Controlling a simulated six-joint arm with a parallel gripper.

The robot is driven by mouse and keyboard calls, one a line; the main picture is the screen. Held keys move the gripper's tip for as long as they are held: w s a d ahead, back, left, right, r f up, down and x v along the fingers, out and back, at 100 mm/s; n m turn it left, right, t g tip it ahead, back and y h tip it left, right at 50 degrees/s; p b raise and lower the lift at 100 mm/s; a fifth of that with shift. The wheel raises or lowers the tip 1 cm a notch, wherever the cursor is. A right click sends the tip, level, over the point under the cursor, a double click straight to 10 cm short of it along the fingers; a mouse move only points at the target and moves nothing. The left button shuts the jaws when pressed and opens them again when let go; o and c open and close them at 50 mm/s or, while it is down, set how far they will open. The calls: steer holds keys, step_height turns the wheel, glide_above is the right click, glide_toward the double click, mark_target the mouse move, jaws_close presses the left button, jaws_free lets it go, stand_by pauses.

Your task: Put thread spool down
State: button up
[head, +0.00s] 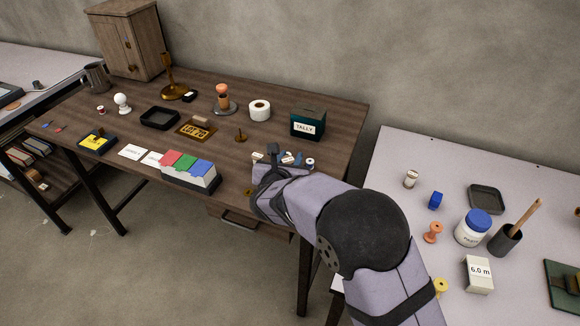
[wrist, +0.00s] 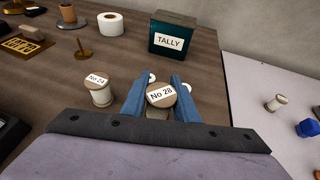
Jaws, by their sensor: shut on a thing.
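My gripper (wrist: 162,97) is shut on a thread spool with a wooden top labelled "No 28" (wrist: 161,95), over the right part of the brown table (wrist: 60,105). The spool's lower part is mostly hidden, so I cannot tell whether it touches the table. A second spool labelled "No 24" (wrist: 99,90) stands just left of the fingers in the wrist view. White ends of other spools (wrist: 186,87) show behind and beside the fingers. In the head view my arm hides part of this group.
A green "TALLY" box (head: 307,123) stands behind my gripper. A white roll (head: 260,110) and a small brown spindle (head: 240,136) stand to the left. A box of coloured cards (head: 189,171) is at the front edge. A pale table (head: 400,153) holds several items at right.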

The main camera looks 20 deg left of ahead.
steer(key=shift+f, duration=1.6)
steer(key=shift+f, duration=0.25)
steer(key=o, duration=0.8)
steer(key=shift+r, duration=0.1)
steer(key=shift+r, duration=0.2)
steer(key=b+v, duration=0.1)
steer(key=v, duration=1.1)
